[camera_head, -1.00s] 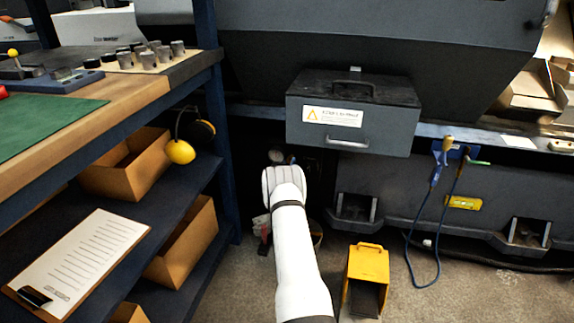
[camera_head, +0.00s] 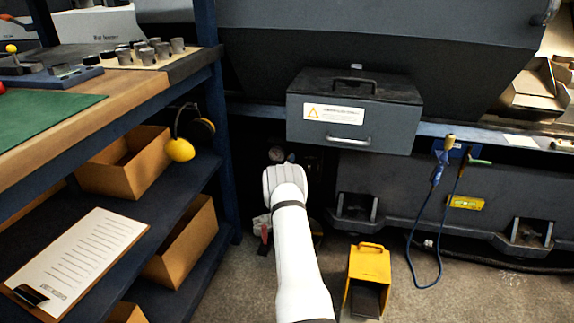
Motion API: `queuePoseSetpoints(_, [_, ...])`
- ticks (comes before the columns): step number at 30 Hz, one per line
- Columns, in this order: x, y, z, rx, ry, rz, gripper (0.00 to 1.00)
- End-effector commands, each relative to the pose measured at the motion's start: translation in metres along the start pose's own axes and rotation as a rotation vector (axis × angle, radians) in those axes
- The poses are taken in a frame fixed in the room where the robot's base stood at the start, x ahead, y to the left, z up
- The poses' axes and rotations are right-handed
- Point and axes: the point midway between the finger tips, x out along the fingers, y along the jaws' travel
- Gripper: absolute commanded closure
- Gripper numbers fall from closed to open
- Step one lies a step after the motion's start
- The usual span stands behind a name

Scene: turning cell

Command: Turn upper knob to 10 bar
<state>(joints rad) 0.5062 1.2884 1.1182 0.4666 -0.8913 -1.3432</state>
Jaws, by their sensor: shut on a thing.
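My white arm reaches forward and down into the dark gap beside the shelf post. My gripper is hidden behind the arm's wrist, so its fingers do not show. A small round gauge-like part (camera_head: 277,154) shows just above the wrist. The upper knob is not visible; the wrist covers that spot. A red-handled part (camera_head: 264,233) shows low, left of the arm.
A grey metal box (camera_head: 354,112) with a warning label juts out above and right of my arm. A blue shelf post (camera_head: 222,150) stands close on the left. A yellow pedal housing (camera_head: 368,275) is on the floor at right.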

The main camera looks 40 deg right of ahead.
Motion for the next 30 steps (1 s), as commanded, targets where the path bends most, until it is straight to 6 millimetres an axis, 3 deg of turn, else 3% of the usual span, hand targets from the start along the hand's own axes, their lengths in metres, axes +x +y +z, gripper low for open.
queuePoseSetpoints(9, [0.0013, 0.0022, 0.0015, -0.119, -0.003, 0.004, 0.95])
queuePoseSetpoints(25, [0.0016, 0.0031, 0.0023, -0.141, -0.004, 0.005, 0.95])
queuePoseSetpoints(26, [0.0016, 0.0031, 0.0024, -0.141, -0.004, 0.005, 0.69])
queuePoseSetpoints(30, [0.0012, 0.0023, 0.0018, -0.141, -0.003, 0.004, 0.58])
